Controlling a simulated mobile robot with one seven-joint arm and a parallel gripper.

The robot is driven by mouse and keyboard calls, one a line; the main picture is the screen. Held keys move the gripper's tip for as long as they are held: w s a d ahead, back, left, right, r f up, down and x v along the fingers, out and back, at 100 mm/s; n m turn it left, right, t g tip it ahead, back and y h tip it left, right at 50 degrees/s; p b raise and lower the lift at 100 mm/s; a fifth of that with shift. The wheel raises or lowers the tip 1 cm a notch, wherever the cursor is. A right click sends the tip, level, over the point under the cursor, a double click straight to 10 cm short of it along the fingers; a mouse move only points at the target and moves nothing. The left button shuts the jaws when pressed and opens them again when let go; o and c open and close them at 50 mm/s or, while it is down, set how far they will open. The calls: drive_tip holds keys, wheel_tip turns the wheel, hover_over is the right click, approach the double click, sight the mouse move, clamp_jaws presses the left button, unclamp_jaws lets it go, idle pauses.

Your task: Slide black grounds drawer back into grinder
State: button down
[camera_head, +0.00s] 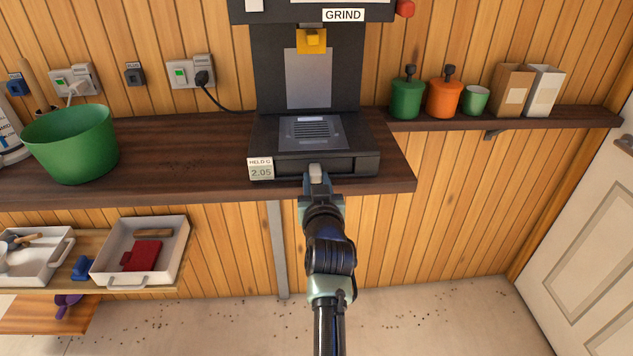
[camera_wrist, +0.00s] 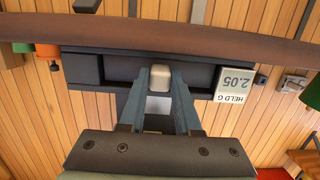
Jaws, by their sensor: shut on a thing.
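The black grinder (camera_head: 262,70) stands on the dark wooden counter, with its base at the front edge. The black grounds drawer (camera_head: 346,165) sits low in the front of that base. In the wrist view its dark front (camera_wrist: 120,70) lies across the top, with a pale knob (camera_wrist: 157,73) at its middle. My gripper (camera_head: 317,180) is straight in front of the drawer. In the wrist view its fingers (camera_wrist: 158,95) stand on either side of the knob and are shut on it. How far the drawer stands out of the base is hard to tell.
A "HELD G 2.05" label (camera_head: 260,169) is on the base's left corner. A green bucket (camera_head: 70,145) stands on the counter at left. A shelf at right (camera_head: 500,118) holds canisters, a cup and boxes. White trays (camera_head: 140,280) lie low at left. The floor in front is open.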

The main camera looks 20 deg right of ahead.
drive_tip(key=shift+w, duration=0.1)
drive_tip(key=c, duration=0.5)
unclamp_jaws()
drive_tip(key=shift+p+v, duration=1.2)
drive_tip(key=shift+v, duration=0.05)
drive_tip(key=shift+p+v, duration=1.65)
drive_tip(key=shift+v, duration=0.65)
